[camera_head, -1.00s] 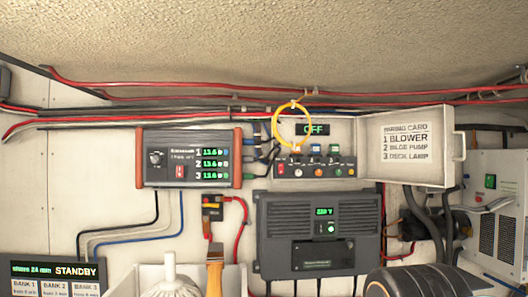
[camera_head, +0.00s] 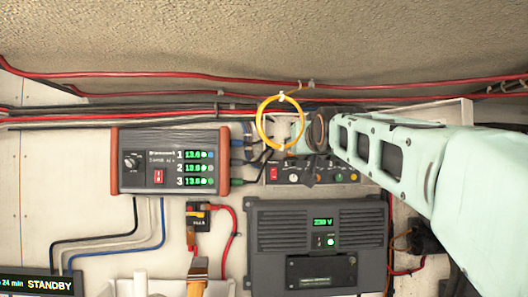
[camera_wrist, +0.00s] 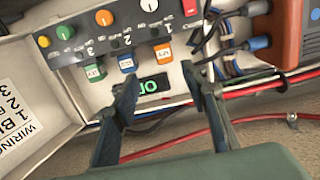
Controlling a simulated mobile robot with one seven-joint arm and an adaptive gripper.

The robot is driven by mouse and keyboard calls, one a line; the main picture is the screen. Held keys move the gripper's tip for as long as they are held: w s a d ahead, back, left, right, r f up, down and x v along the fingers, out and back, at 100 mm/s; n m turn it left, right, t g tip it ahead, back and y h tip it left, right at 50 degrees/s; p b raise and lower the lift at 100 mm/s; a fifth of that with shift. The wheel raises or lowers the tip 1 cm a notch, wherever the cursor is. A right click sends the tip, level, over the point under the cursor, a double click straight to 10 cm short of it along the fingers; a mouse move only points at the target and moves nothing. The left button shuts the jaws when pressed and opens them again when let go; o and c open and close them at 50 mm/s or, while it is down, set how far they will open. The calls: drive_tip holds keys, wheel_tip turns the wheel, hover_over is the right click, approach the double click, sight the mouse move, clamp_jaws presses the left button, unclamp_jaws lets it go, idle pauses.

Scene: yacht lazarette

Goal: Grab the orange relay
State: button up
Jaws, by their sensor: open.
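The orange relay (camera_wrist: 163,53) sits on the switch panel in the wrist view, with a white label on its face. It is the rightmost of three plug-in relays there, beside the blue relay (camera_wrist: 127,63) and the green relay (camera_wrist: 95,72). My gripper (camera_wrist: 160,77) is open and empty, its fingertips just short of the orange relay and roughly to either side of it. I cannot tell whether they touch anything. In the head view my gripper (camera_head: 298,130) is at the panel, and it and my arm hide most of the relays.
A yellow cable loop (camera_head: 260,122) hangs by my gripper in the head view. The green OFF display (camera_wrist: 152,86) lies between my fingers. An open lid with a wiring card (camera_wrist: 20,125) stands beside the panel. A power unit (camera_head: 145,162) and cables are close by.

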sight(292, 157)
drive_tip(key=shift+w+a+f+p, duration=0.15)
drive_tip(key=shift+w+p, duration=0.4)
drive_tip(key=shift+w, duration=1.05)
drive_tip(key=shift+w+a+p, duration=0.1)
drive_tip(key=shift+w+p, duration=0.45)
drive_tip(key=shift+w, duration=1)
drive_tip(key=shift+w+a+f+p, duration=0.15)
drive_tip(key=shift+w+p, duration=0.4)
drive_tip(key=shift+w, duration=1.05)
drive_tip(key=shift+c, duration=0.6)
drive_tip(key=c, duration=1)
drive_tip(key=shift+r, duration=0.2)
